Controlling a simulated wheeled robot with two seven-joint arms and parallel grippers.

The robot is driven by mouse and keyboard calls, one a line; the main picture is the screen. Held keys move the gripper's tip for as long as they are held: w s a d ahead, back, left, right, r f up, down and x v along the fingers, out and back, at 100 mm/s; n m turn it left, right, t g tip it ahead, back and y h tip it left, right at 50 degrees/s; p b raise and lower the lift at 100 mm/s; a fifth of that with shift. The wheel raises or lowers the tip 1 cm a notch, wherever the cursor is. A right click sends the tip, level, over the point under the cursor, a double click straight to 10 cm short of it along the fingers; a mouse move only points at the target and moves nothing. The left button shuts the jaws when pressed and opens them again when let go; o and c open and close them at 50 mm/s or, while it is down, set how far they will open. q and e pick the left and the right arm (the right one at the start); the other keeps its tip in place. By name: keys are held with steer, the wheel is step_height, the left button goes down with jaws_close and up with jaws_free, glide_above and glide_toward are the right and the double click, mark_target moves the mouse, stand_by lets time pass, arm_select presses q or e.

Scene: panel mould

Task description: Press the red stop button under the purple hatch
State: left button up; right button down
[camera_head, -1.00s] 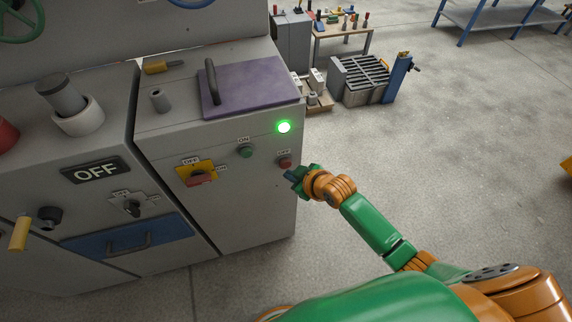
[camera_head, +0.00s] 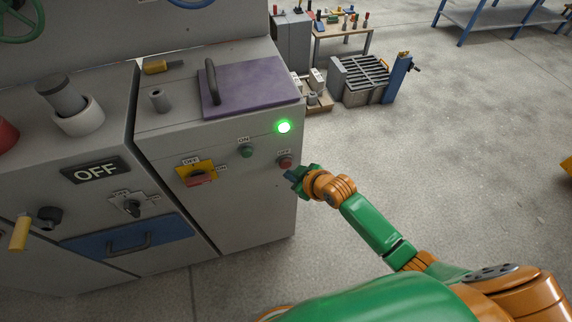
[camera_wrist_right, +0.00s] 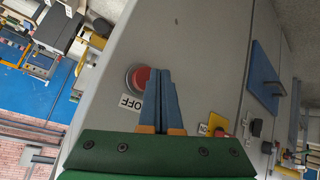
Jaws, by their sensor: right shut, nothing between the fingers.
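The red stop button (camera_head: 285,163) sits on the front of the grey cabinet, below the purple hatch (camera_head: 250,86) on its top, with an OFF label above it. My right gripper (camera_head: 292,176) is shut and empty, just below and right of the button. In the right wrist view the red button (camera_wrist_right: 137,77) shows beside the shut fingertips (camera_wrist_right: 160,72), which partly cover its edge. I cannot tell whether they touch it. The hatch lies closed, with a dark handle. A green lamp (camera_head: 284,127) is lit above the button. My left gripper is not in view.
A green ON button (camera_head: 246,151) and a red switch on a yellow plate (camera_head: 198,174) are left of the red button. A blue drawer (camera_head: 128,238) is lower left.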

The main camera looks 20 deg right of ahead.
steer(key=shift+w, duration=0.1)
steer(key=shift+w, duration=0.35)
steer(key=shift+w, duration=0.45)
stand_by(0.8)
steer(key=shift+r, duration=0.1)
steer(key=shift+s+p, duration=0.6)
steer(key=shift+s, duration=0.25)
